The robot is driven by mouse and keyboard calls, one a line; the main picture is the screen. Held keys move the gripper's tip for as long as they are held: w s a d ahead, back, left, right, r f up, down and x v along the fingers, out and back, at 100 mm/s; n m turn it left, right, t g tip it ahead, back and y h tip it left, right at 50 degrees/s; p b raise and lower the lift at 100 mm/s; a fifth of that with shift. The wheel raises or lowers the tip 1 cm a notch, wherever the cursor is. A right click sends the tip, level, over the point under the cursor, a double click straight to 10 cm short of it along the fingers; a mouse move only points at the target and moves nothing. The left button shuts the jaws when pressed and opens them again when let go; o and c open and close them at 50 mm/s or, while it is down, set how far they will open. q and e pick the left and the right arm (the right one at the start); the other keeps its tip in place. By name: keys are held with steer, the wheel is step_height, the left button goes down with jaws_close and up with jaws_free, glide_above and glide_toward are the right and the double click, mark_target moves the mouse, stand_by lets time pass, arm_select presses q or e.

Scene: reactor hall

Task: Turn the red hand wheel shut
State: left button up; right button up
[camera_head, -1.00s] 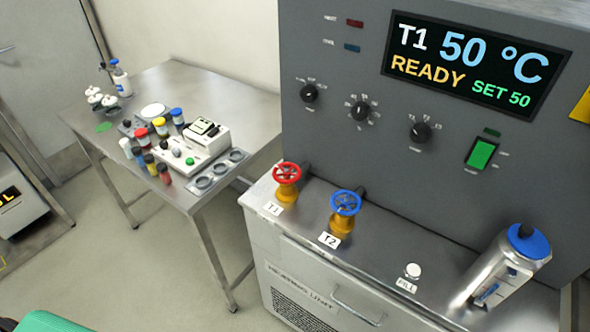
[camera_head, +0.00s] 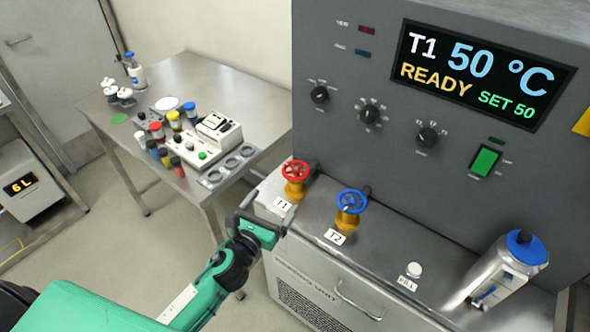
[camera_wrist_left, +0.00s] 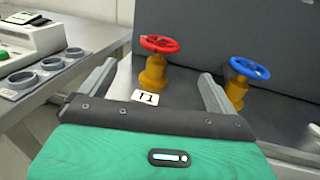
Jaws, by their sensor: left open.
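The red hand wheel (camera_head: 296,171) sits on a yellow valve body on the steel ledge of the heating unit, behind a label reading T1. It also shows in the left wrist view (camera_wrist_left: 159,44), upright on its yellow stem, beyond and between the two fingers. My left gripper (camera_head: 262,206) is in front of and to the left of the wheel, apart from it. In the left wrist view the left gripper (camera_wrist_left: 155,88) is open with nothing between its fingers. My right gripper is not in view.
A blue hand wheel (camera_head: 352,202) marked T2 stands just right of the red one. A steel bottle with a blue cap (camera_head: 519,243) is at the ledge's right. The panel display (camera_head: 480,75) reads T1 50 °C, READY. A side table (camera_head: 235,78) holds vials and instruments.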

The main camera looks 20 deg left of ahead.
mark_target(289, 179)
arm_select(q)
steer(key=w+p, duration=0.1)
steer(key=w, duration=0.3)
steer(key=w+d+p, duration=0.1)
steer(key=w, duration=0.3)
steer(key=w+d+p, duration=0.1)
steer(key=w, duration=0.3)
steer(key=shift+r, duration=0.1)
steer(key=shift+w+d+p, duration=0.1)
steer(key=shift+w+p, duration=0.25)
steer(key=shift+w, duration=0.35)
steer(key=c, duration=1)
